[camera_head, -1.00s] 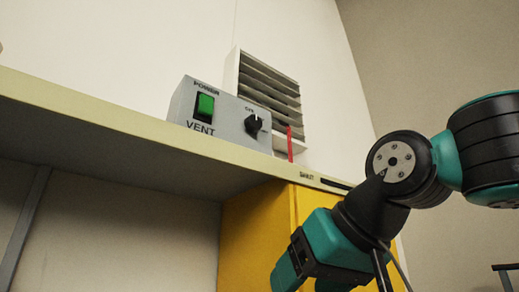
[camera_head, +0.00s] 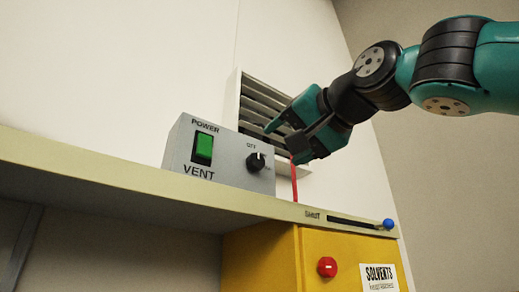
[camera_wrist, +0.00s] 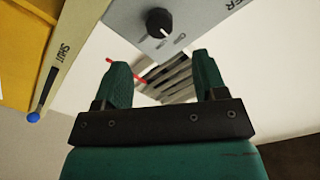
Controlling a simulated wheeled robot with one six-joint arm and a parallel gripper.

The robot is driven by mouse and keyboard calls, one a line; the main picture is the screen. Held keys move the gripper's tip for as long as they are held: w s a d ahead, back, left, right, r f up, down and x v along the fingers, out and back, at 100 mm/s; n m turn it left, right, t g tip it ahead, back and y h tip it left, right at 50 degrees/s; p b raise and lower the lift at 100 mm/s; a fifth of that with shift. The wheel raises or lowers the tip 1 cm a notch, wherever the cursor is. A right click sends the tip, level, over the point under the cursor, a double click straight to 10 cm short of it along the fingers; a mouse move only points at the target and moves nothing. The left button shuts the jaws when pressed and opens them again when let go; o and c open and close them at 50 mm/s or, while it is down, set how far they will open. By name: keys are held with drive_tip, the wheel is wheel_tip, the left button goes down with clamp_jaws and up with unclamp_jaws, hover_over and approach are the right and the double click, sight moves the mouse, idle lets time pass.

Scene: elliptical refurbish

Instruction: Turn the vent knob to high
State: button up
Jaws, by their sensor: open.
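The grey vent box (camera_head: 230,170) stands on a shelf, with a lit green power switch (camera_head: 203,147) and the word VENT on its front. The black vent knob (camera_head: 256,161) is at the right of its front, with OFF printed above it. The knob also shows in the wrist view (camera_wrist: 159,22), at the top middle, beyond the fingers. My gripper (camera_head: 278,137) is up and to the right of the knob, in front of the louvred vent, apart from the box. In the wrist view, its two fingers (camera_wrist: 163,82) are spread with nothing held between them.
A louvred wall vent (camera_head: 262,100) with a red strip (camera_head: 294,182) is behind my gripper. The shelf edge (camera_head: 130,167) carries a SHUT slot with a blue ball (camera_head: 388,224). Below is a yellow solvents cabinet (camera_head: 270,262) with a red knob (camera_head: 327,267).

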sight(259, 160)
drive_tip(key=p+x, duration=0.3)
drive_tip(key=x, duration=0.4)
drive_tip(key=shift+w+a+r, duration=0.1)
drive_tip(key=shift+w+a, duration=0.1)
drive_tip(key=shift+w, duration=0.1)
drive_tip(key=shift+w+a+p, duration=0.25)
drive_tip(key=shift+w+p, duration=0.1)
drive_tip(key=c, duration=0.9)
